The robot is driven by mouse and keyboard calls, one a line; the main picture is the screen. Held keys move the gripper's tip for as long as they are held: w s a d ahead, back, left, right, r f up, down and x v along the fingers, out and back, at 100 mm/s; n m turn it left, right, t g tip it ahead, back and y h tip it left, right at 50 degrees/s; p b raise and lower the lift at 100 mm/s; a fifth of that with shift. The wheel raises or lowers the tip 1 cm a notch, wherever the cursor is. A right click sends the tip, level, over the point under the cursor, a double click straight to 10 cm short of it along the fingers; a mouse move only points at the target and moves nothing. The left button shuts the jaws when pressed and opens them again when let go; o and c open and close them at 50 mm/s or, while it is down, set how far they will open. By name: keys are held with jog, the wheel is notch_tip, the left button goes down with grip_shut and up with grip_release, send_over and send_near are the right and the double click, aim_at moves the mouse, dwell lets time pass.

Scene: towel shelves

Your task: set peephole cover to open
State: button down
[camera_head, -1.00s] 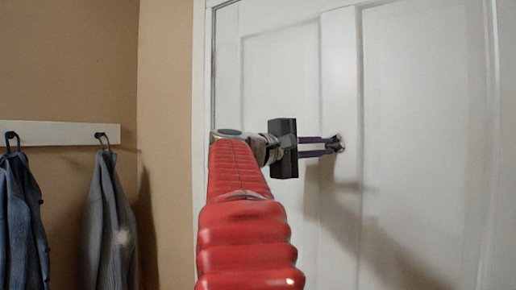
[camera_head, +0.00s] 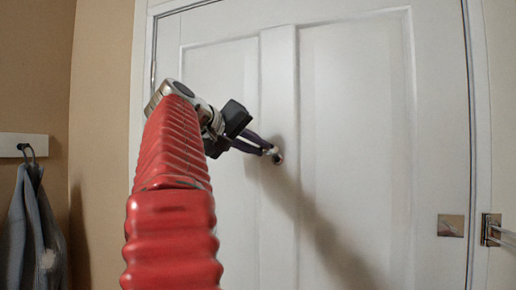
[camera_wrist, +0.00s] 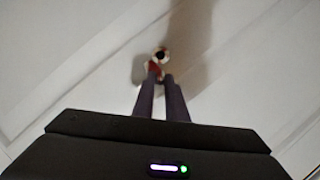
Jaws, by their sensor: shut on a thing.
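The peephole (camera_wrist: 161,55) shows in the wrist view as a small round fitting with a dark centre on the white door (camera_head: 350,110). A small reddish-brown piece, apparently its cover (camera_wrist: 153,68), sits just below the dark centre at my fingertips. My gripper (camera_wrist: 159,78) has its two dark purple fingers close together and shut on this piece. In the head view my gripper (camera_head: 269,149) reaches the door's middle panel strip. The fingertips hide part of the cover there, and its exact angle is hard to tell.
A door lever (camera_head: 490,229) and a square metal plate (camera_head: 451,225) are at the lower right. A blue-grey garment (camera_head: 37,225) hangs from a hook on a white rail (camera_head: 22,146) at the left. The door face around my gripper is clear.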

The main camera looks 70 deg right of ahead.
jog(key=shift+r+m+t, duration=0.25)
jog(key=shift+m+t, duration=0.05)
jog(key=c, duration=1.8)
grip_release()
jog(key=shift+o, duration=0.2)
jog(key=shift+a, duration=0.15)
jog(key=v, duration=1.3)
jog(key=shift+w+a+r, duration=0.2)
jog(key=shift+a, duration=0.15)
